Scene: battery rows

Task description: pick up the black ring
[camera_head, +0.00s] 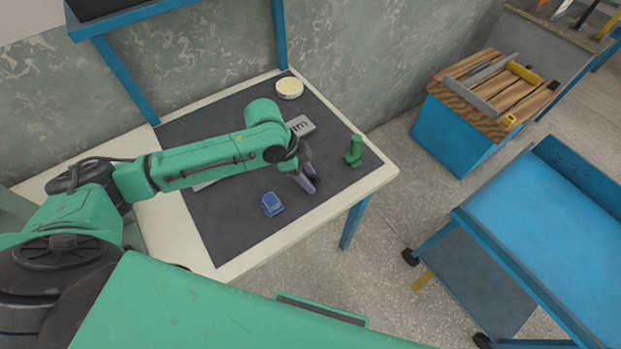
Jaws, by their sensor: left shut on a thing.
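My left arm reaches in from the left over the dark mat (228,232) on the table. My left gripper (309,186) points down at the mat, between a blue piece and a green piece. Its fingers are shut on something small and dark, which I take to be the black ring. Its shape is hard to make out against the dark mat and fingers. No other black ring shows on the table. My right gripper is not in view.
On the mat are a blue piece (272,205), a green upright piece (353,152), a grey marked block (301,125) and a round pale tin (289,88). A blue cart (560,215) and a wooden-topped tool box (455,133) stand right. The mat's front is clear.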

